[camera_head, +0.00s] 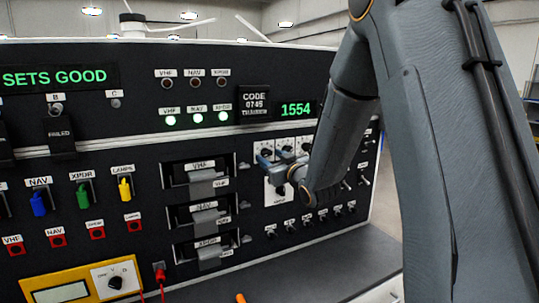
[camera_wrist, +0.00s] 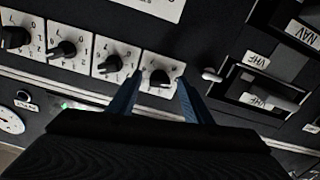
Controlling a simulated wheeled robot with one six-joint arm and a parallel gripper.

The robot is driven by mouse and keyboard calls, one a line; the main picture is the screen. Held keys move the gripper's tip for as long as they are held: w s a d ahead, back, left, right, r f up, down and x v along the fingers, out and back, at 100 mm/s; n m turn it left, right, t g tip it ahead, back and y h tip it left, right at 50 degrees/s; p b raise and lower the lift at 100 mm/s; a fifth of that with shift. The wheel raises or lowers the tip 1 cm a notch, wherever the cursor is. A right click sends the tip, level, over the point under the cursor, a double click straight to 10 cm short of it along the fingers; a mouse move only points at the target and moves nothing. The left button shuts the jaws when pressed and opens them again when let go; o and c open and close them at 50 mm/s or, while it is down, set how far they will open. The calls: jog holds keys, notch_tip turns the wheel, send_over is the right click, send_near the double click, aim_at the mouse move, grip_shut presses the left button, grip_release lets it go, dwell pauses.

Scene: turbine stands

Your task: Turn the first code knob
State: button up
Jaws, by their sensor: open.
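The first code knob (camera_wrist: 158,78) is a black pointer knob on a white plate, at the right end of the knob row in the wrist view. My gripper (camera_wrist: 159,84) is open, with one blue fingertip on each side of this knob. Whether the fingertips touch it I cannot tell. In the head view my gripper (camera_head: 273,160) is at the left end of the knob row, partly covering it. The green code display (camera_head: 296,110) reads 1554. The code card (camera_head: 255,104) beside it appears to read 0745.
Other code knobs (camera_wrist: 108,65) stand close beside the first one. VHF, NAV and XPDR module slots (camera_head: 203,182) with grey handles are to the left in the head view. A small toggle (camera_wrist: 212,75) sits near my fingers. A yellow meter (camera_head: 85,283) is at lower left.

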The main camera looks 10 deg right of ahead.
jog(key=shift+w+a, duration=0.1)
jog(key=shift+w, duration=0.35)
jog(key=c, duration=1.1)
jog(key=shift+o, duration=0.2)
jog(key=shift+n+b, duration=0.3)
jog(key=shift+b, duration=0.15)
jog(key=n+b, duration=0.7)
jog(key=b, duration=0.2)
jog(key=shift+n, duration=0.3)
